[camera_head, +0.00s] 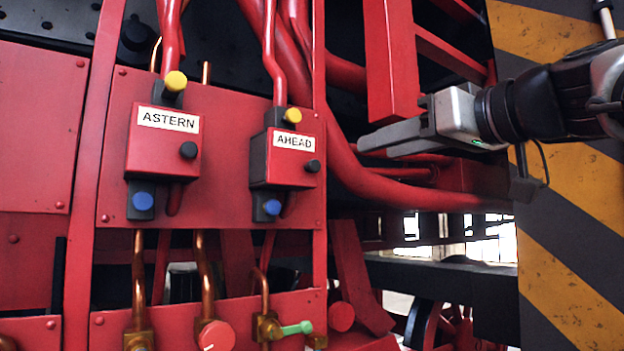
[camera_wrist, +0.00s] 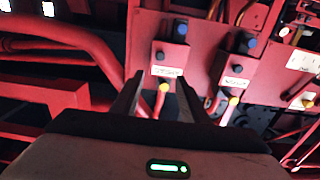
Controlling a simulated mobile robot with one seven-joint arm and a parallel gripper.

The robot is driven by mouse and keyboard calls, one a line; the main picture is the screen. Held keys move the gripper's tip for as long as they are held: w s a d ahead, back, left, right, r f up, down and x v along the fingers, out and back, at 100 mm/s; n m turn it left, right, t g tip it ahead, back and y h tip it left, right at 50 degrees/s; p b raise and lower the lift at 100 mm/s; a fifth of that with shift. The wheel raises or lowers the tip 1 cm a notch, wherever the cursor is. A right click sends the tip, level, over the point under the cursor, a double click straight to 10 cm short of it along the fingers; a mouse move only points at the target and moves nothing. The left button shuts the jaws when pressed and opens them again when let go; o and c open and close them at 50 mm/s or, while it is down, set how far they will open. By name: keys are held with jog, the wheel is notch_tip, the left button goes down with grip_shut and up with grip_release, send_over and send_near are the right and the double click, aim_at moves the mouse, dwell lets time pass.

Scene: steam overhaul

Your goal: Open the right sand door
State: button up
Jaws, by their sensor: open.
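I cannot make out any part marked as a sand door in either view. A red box labelled ASTERN (camera_head: 150,155) and a red box labelled AHEAD (camera_head: 283,170) are mounted side by side on a red panel. Each has a yellow knob on top, a black knob on its front and a blue knob below. My gripper (camera_head: 372,143) points left, to the right of the AHEAD box in the picture and apart from it. In the wrist view its two dark fingers (camera_wrist: 160,97) are spread, with nothing held. The AHEAD box (camera_wrist: 171,52) shows beyond them, upside down.
Red pipes (camera_head: 350,180) curve behind and below my gripper. A red beam (camera_head: 391,60) hangs close above it. A yellow and black striped panel (camera_head: 560,290) stands at right. Copper pipes, a red round knob (camera_head: 217,336) and a green lever (camera_head: 296,328) sit lower down.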

aim_at(316, 166)
jog(key=p+x, duration=0.2)
jog(key=x, duration=1.5)
jog(key=shift+a+p, duration=0.1)
jog(key=shift+p, duration=0.3)
grip_shut()
